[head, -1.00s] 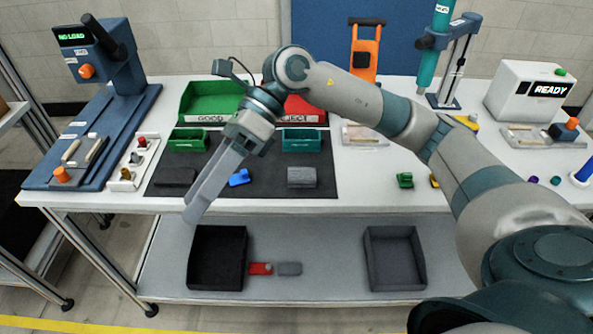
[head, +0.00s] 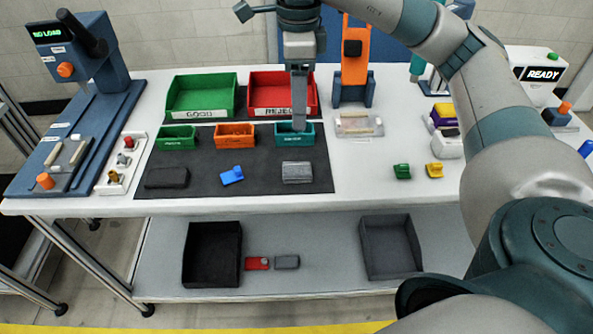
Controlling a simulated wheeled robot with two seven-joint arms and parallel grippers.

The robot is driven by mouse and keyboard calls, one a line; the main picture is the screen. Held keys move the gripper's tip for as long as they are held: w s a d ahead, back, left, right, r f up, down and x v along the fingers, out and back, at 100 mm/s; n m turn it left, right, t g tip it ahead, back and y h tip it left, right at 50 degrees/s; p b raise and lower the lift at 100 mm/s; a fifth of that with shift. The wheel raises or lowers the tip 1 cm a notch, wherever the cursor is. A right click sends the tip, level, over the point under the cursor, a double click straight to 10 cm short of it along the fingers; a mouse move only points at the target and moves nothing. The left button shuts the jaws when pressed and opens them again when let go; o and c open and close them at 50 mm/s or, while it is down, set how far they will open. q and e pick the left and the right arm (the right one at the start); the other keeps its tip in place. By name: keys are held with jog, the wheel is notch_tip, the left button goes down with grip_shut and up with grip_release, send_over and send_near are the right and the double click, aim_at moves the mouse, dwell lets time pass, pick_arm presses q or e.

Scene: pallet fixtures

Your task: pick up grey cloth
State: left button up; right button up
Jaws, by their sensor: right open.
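A grey folded cloth (head: 297,173) lies on the right part of the dark mat, in front of a small teal bin (head: 294,141). My right gripper (head: 300,126) points down, seen edge-on, with its fingertips overlapping the teal bin in the picture, behind the cloth. It is open and I see nothing in it. I cannot tell how high it is above the bin. The cloth is fully visible and apart from the gripper. My left gripper is not in view.
The dark mat (head: 212,191) also bears a black block (head: 166,178) and a blue part (head: 232,175). Small green (head: 177,138) and orange (head: 235,136) bins stand left of the teal one. Larger GOOD (head: 202,112) and REJECT (head: 277,110) bins stand behind.

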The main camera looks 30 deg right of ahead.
jog(key=f, duration=0.2)
jog(key=p, duration=0.1)
send_over(301, 168)
jog(key=f, duration=0.8)
jog(key=shift+w+a+f, duration=0.15)
jog(key=shift+a+f, duration=0.2)
jog(key=shift+f, duration=0.75)
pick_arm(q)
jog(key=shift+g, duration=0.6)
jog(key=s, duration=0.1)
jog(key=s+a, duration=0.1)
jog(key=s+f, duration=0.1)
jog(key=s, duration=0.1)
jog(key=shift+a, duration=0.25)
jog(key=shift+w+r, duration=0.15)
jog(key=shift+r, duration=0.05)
pick_arm(e)
jog(key=shift+f, duration=0.15)
